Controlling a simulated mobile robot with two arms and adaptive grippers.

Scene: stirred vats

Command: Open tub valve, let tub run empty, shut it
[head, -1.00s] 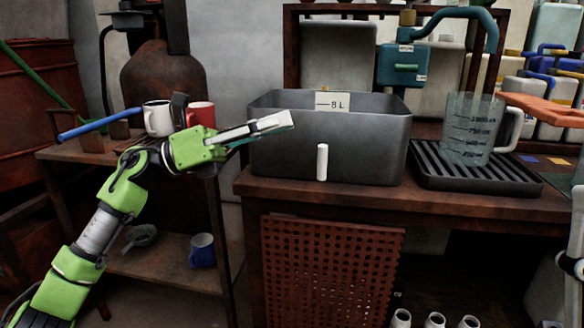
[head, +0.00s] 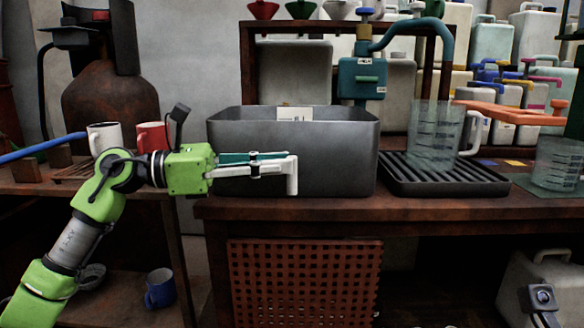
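The tub (head: 340,150) is a dark grey, open-topped box on the brown bench, with a white level label (head: 293,114) at its back wall. Its inside bottom is hidden, and I cannot see how much it holds. A white valve lever (head: 292,180) hangs upright low on its front wall. My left gripper (head: 284,163) is in front of the tub's front wall, its fingertips at the top of the lever. The fingers are seen nearly edge-on, so touch and grip are unclear.
A clear measuring jug (head: 434,138) stands on a black ribbed drip tray (head: 440,180) right of the tub. Another clear jug (head: 557,165) is farther right. A teal pump (head: 361,78) stands behind. White (head: 104,138) and red (head: 152,137) mugs sit on the left shelf.

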